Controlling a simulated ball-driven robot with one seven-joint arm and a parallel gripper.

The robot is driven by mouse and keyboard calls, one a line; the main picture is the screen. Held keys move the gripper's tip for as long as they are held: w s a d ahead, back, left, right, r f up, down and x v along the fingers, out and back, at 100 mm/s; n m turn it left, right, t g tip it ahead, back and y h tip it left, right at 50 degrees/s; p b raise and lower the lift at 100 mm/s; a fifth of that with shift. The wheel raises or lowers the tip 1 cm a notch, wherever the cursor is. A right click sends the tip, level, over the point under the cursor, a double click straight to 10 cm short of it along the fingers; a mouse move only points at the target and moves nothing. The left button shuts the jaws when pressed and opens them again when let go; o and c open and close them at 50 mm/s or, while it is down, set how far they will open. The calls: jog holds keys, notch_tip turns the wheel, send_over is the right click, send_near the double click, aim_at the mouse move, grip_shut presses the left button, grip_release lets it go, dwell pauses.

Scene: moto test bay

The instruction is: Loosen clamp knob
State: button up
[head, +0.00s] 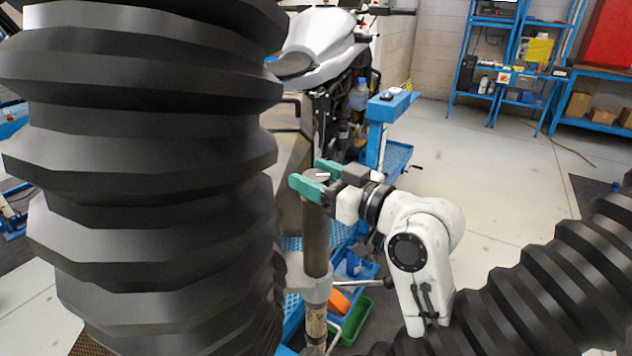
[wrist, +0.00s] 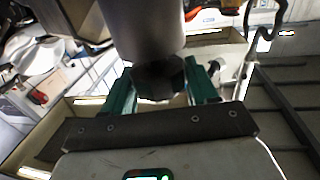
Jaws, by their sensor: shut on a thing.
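My gripper (head: 308,178) has green fingers and reaches from the right to the top of an upright grey-brown post (head: 317,240). In the wrist view my gripper (wrist: 160,88) has its green fingers on both sides of a dark, faceted knob (wrist: 158,78), and they are shut on it. The knob sits at the end of a thick grey cylinder (wrist: 145,30). In the head view the fingers largely hide the knob. Lower on the post is a grey collar (head: 309,284) with a thin handle.
A white motorcycle (head: 320,40) stands behind the post. A blue stand (head: 392,106) is close behind my gripper. A green bin (head: 352,325) and blue trays lie below. Blue shelves (head: 500,60) stand at the back right. Open floor lies to the right.

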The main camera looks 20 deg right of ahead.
jog(key=n+g+y+b, duration=0.2)
jog(key=y+b, duration=0.1)
jog(key=n+g+y+b, duration=0.1)
jog(key=shift+d+f, duration=0.15)
jog(key=shift+f, duration=0.15)
jog(key=n+g+y+b, duration=0.2)
jog(key=g, duration=0.1)
jog(key=n+g+y+b, duration=0.2)
jog(key=n+g, duration=0.1)
jog(key=shift+r+b, duration=0.2)
jog(key=shift+b, duration=0.15)
jog(key=shift+g+y, duration=0.3)
jog(key=shift+g, duration=0.2)
jog(key=o, duration=0.9)
jog(key=shift+a, duration=0.2)
jog(key=shift+o, duration=0.2)
jog(key=shift+n, duration=0.3)
jog(key=b+v, duration=0.1)
jog(key=v, duration=1)
